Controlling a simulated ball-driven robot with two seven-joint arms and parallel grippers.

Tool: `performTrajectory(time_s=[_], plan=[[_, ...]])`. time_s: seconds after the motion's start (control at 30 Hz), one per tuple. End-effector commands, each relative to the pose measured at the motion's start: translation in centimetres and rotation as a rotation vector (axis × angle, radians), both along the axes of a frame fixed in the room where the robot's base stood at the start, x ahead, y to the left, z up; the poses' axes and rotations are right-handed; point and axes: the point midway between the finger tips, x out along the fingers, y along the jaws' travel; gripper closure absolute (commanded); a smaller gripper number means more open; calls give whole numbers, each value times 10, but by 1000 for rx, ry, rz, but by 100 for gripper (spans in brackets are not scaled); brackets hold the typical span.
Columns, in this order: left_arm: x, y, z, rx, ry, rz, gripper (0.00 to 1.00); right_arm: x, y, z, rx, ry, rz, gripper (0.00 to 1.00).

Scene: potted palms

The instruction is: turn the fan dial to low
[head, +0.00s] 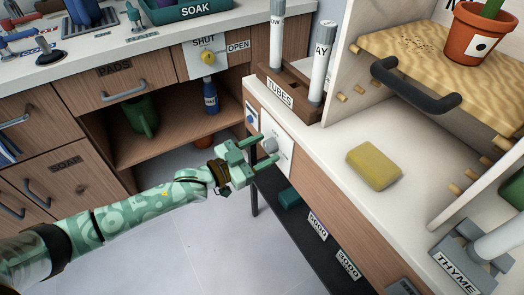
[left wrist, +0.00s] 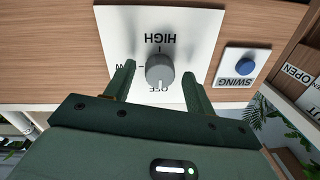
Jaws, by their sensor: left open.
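The fan dial (head: 270,145) is a grey round knob on a white plate on the wooden front of the counter. In the left wrist view the dial (left wrist: 160,69) shows close up, with upside-down lettering: HIGH above it, OFF below it and a partly hidden word ending in W at its left. A pale mark on the knob seems to point toward OFF. My left gripper (head: 258,158) is open, its fingers on either side of the knob; in the left wrist view the fingertips (left wrist: 158,70) flank it with visible gaps. My right gripper is out of view.
A blue SWING button (left wrist: 245,67) sits beside the dial plate. Above are a TUBES rack (head: 285,95), a yellow sponge (head: 374,166) and a wooden shelf board with a black handle (head: 428,90).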

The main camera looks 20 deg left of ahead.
Motion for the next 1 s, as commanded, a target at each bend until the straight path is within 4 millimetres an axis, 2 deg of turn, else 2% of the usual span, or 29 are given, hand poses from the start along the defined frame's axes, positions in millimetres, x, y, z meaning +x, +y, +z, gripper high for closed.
performTrajectory(time_s=[0.17, 0.2, 0.3, 0.37, 0.73, 1.0], plan=[[0, 0, 0, 0, 0, 0, 45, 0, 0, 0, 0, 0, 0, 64], [0, 0, 0, 0, 0, 0, 48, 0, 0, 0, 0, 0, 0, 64], [0, 0, 0, 0, 0, 0, 76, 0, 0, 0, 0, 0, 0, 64], [0, 0, 0, 0, 0, 0, 90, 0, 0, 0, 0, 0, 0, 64], [0, 0, 1, 33, -26, 1, 90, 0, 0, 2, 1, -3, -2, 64], [0, 0, 1, 165, -128, 1, 90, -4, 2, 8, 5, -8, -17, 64]])
